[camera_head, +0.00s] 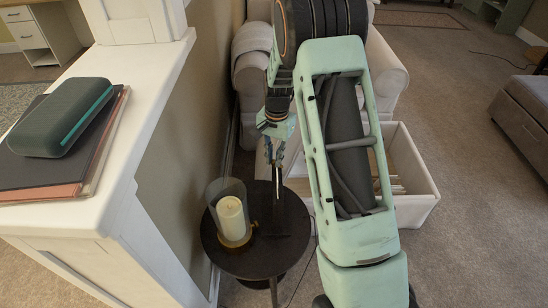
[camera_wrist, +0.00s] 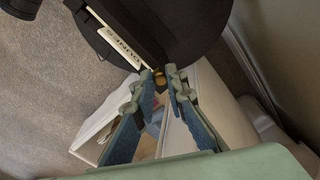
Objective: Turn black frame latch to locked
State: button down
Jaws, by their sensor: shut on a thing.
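The black frame (camera_wrist: 140,38) shows in the wrist view with a white label reading "DUNES". A small brass-coloured latch (camera_wrist: 159,77) sits at its near edge, between the fingertips of my gripper (camera_wrist: 160,80). The two blue-green fingers are shut on the latch, and their tips hide part of it. In the head view, my gripper (camera_head: 276,160) points down over the dark round table (camera_head: 262,262). The frame is seen there nearly edge-on as a thin dark upright (camera_head: 278,184) on the table. The latch's turn angle is hard to read.
A candle (camera_head: 231,218) in a glass holder stands on the table, left of the frame. A white ledge (camera_head: 160,75) with a green case (camera_head: 62,117) is at left. A cream armchair (camera_head: 385,75) and an open white bin (camera_head: 412,180) lie beyond and right.

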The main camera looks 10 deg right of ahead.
dwell(0.4)
jog(key=c, duration=1.9)
grip_release()
jog(key=shift+c, duration=0.2)
notch_tip(320, 180, up, 12)
jog(key=shift+s+d, duration=0.2)
